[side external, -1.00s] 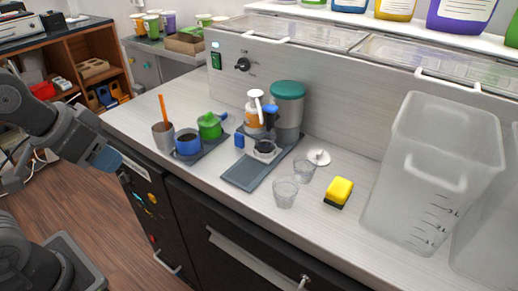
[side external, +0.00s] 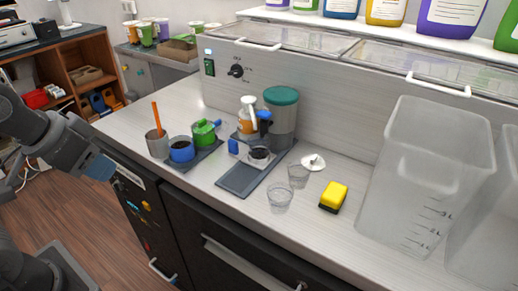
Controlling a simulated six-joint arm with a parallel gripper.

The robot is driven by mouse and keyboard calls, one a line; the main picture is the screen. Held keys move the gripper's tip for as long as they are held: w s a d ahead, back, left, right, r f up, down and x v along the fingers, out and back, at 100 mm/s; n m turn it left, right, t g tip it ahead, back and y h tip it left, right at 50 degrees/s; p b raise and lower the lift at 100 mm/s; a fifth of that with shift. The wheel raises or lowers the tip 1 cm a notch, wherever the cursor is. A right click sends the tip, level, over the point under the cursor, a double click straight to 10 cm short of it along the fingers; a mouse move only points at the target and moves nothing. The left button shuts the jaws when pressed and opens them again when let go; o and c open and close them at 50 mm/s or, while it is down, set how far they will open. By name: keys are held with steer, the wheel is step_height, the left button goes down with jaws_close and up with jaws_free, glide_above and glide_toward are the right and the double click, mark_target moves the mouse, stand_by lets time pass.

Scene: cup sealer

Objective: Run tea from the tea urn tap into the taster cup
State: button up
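The urn, a grey container with a teal lid (side external: 281,112), stands at the back of the counter. A dark blue tap (side external: 265,118) seems to be on its front left. A small clear cup with a dark inside (side external: 259,155) sits below the tap, at the back of a grey tray. I cannot tell whether the dark part is liquid. Two clear cups, a front one (side external: 280,199) and a rear one (side external: 298,175), stand right of the tray and look empty. My gripper (side external: 100,167) is at the left, well away from these, and its fingers are not clear.
The flat grey tray (side external: 240,180) has a bare front half. Left of it stand a blue cup (side external: 181,150), a green pot (side external: 204,131) and a grey cup with an orange stick (side external: 157,145). A yellow sponge (side external: 334,196) and large clear bins (side external: 430,180) are at the right.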

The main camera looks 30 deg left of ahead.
steer(key=shift+c, duration=0.4)
steer(key=shift+w+r, duration=0.15)
steer(key=shift+r, duration=0.1)
steer(key=shift+c, duration=0.9)
steer(key=w+r, duration=0.3)
steer(key=w+d+r, duration=0.1)
steer(key=w+r, duration=0.2)
steer(key=shift+w+d, duration=0.1)
jaws_close()
steer(key=w+d+r, duration=0.2)
steer(key=w+d, duration=0.1)
steer(key=w, duration=0.5)
steer(key=w+d+r+g, duration=0.1)
steer(key=w+d+r, duration=0.1)
steer(key=w+d, duration=0.2)
steer(key=w+d+r+g, duration=0.1)
steer(key=w+d+r, duration=0.1)
steer(key=w, duration=0.9)
steer(key=shift+w+d+r, duration=0.25)
steer(key=shift+w+d, duration=0.1)
steer(key=shift+d, duration=0.5)
